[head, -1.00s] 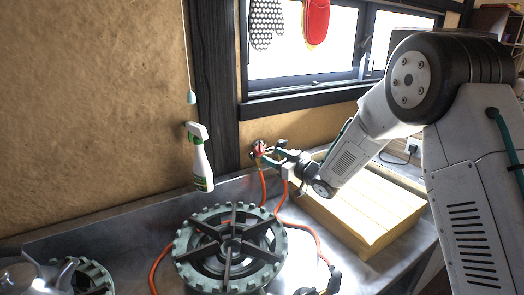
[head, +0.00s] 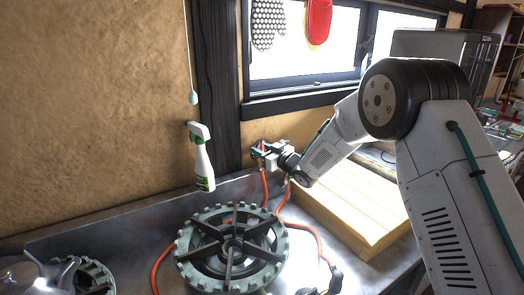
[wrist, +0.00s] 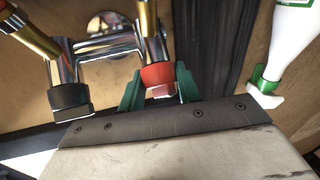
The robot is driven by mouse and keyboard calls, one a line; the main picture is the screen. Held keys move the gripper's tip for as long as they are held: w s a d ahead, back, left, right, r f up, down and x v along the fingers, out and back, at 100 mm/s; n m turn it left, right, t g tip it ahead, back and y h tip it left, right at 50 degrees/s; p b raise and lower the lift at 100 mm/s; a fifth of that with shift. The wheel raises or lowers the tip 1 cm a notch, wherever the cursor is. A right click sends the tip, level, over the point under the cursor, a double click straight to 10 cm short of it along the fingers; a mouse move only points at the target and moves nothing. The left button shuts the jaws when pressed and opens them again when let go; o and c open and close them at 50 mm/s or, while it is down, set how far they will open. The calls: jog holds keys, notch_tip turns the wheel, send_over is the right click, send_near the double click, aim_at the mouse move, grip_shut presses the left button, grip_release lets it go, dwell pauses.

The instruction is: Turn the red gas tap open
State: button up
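The red gas tap (wrist: 158,75) is a red-collared knob on a chrome and brass fitting, in the middle of the wrist view. My gripper (wrist: 160,88) has its green fingers on either side of the red knob, very close to it. I cannot tell whether they press on it. In the head view my gripper (head: 257,152) is at the wall below the window and hides most of the tap. A second tap with a black knob (wrist: 69,99) sits to the left in the wrist view, outside the fingers.
Orange hoses (head: 265,190) run down from the taps to a round gas burner (head: 231,250). A spray bottle (head: 202,160) is left of the tap and also shows in the wrist view (wrist: 278,50). A pale wooden block (head: 345,205) lies under my arm.

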jog(key=shift+c, duration=0.9)
jog(key=shift+w+n+g+y, duration=0.1)
jog(key=shift+n+g+y, duration=0.6)
jog(key=shift+n+g, duration=0.95)
jog(key=shift+n+g+y, duration=0.4)
jog(key=shift+n+g, duration=0.35)
jog(key=shift+n, duration=0.6)
jog(key=o, duration=1)
jog(key=shift+c, duration=0.2)
jog(key=v, duration=0.8)
